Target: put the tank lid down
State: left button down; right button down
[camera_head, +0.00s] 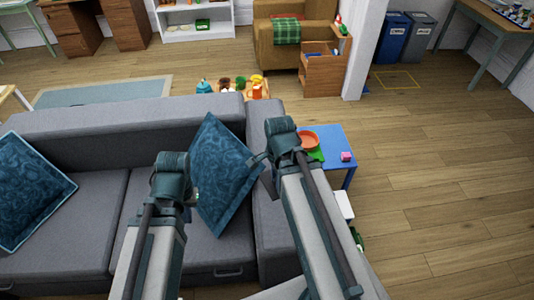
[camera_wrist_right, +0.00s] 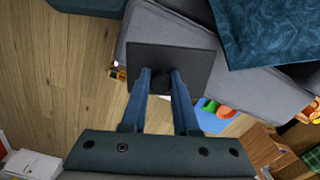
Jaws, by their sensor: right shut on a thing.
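The tank lid (camera_wrist_right: 146,66) is a dark, flat, square plate with a dark round knob. In the right wrist view my right gripper (camera_wrist_right: 173,82) is shut on the knob, with the lid out beyond the fingertips. I cannot recognise a tank in either view.
A grey sofa (camera_head: 105,195) with blue cushions (camera_head: 222,170) lies below my arms. Wooden floor (camera_head: 450,190) is clear at the right.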

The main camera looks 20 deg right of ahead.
jog(key=d+f+m+b, duration=0.1)
jog(key=d+f+b, duration=0.1)
jog(key=f+b, duration=0.5)
jog(key=d+f+m+b, duration=0.1)
jog(key=d+f+b, duration=0.2)
jog(key=f+b, duration=0.4)
jog(key=d+f+m+b, duration=0.1)
jog(key=d+f+b, duration=0.2)
jog(key=f+b, duration=0.4)
jog(key=shift+w+f, duration=0.3)
jog(key=shift+f, duration=0.2)
jog(key=shift+m, duration=0.3)
jog(key=w, duration=0.5)
jog(key=w+f+b, duration=0.1)
jog(key=w, duration=1)
jog(key=shift+d+f+b, duration=0.15)
jog(key=shift+f+b, duration=0.1)
jog(key=shift+b, duration=0.05)
jog(key=shift+f+b, duration=1.7)
jog(key=shift+b, duration=0.05)
jog(key=shift+f, duration=0.1)
jog(key=shift+f, duration=0.15)
jog(key=c, duration=0.7)
grip_release()
jog(key=shift+r, duration=0.25)
